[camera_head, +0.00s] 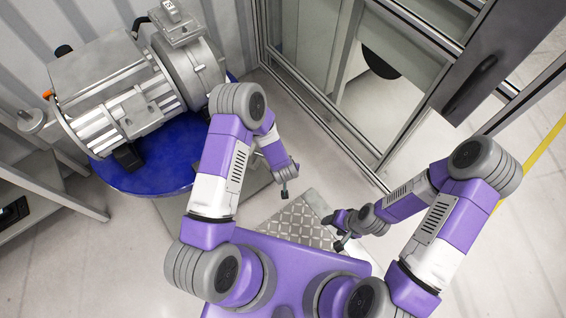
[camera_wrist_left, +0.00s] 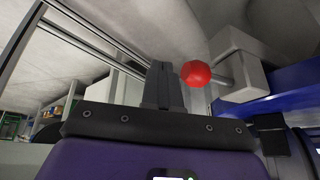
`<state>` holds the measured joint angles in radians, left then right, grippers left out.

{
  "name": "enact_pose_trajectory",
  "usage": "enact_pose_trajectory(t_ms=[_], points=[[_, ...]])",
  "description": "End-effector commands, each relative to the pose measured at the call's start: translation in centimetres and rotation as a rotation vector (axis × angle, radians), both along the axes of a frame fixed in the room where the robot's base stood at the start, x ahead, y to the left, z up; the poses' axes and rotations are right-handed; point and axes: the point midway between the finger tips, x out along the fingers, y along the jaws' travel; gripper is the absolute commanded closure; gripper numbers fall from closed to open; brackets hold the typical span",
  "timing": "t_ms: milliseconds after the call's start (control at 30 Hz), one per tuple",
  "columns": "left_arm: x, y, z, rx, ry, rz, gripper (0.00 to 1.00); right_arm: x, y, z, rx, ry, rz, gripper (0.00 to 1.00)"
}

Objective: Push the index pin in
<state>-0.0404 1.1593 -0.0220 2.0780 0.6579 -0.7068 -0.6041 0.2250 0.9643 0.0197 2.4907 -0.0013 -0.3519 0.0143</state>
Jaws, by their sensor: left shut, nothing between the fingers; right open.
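The index pin appears to be the pin with a red knob (camera_wrist_left: 196,73) in the left wrist view. Its shaft runs right into a pale metal block (camera_wrist_left: 245,75) by a blue edge. My left gripper (camera_wrist_left: 165,85) is shut and empty, its fingertips just left of the red knob in the picture; I cannot tell whether they touch. In the head view my left gripper (camera_head: 285,188) hangs right of the blue turntable (camera_head: 150,178), and the red knob is not visible there. My right gripper (camera_head: 336,230) is open and empty above the floor.
A grey drive unit (camera_head: 125,95) lies on the turntable. A metal-framed enclosure (camera_head: 325,105) stands behind and right of my arms. A grey bench (camera_head: 50,180) is at the left. A tread plate (camera_head: 300,220) lies on the floor between my grippers.

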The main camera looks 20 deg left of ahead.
Motion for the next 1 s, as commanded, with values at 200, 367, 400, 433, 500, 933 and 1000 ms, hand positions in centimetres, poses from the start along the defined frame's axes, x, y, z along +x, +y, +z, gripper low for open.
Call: enact_pose_trajectory(t_ms=[200,367,400,433,500,933,1000], points=[[7.2,-0.7,0.5,0.45,-0.118,0.011,1.0,0.0,0.0,-1.8,0.0,0.0,0.0,0.42],[7.8,-2.9,1.8,0.731,-0.036,0.054,1.0,0.0,0.0,-2.8,0.0,0.0,0.0,0.42],[7.3,-3.8,2.1,0.786,0.003,0.063,1.0,0.0,0.0,-3.0,0.0,0.0,0.0,0.42],[6.9,-4.5,2.2,0.82,0.037,0.069,1.0,0.0,0.0,-3.2,0.0,0.0,0.0,0.42],[5.7,-6.1,2.5,0.885,0.122,0.075,1.0,0.0,0.0,-3.5,0.0,0.0,0.0,0.42],[1.2,-11.0,2.8,0.971,0.404,0.047,1.0,0.0,0.0,-4.2,0.0,0.0,0.0,0.42],[1.2,-11.0,2.8,0.971,0.404,0.047,1.0,0.0,0.0,-4.2,0.0,0.0,0.0,0.42]])
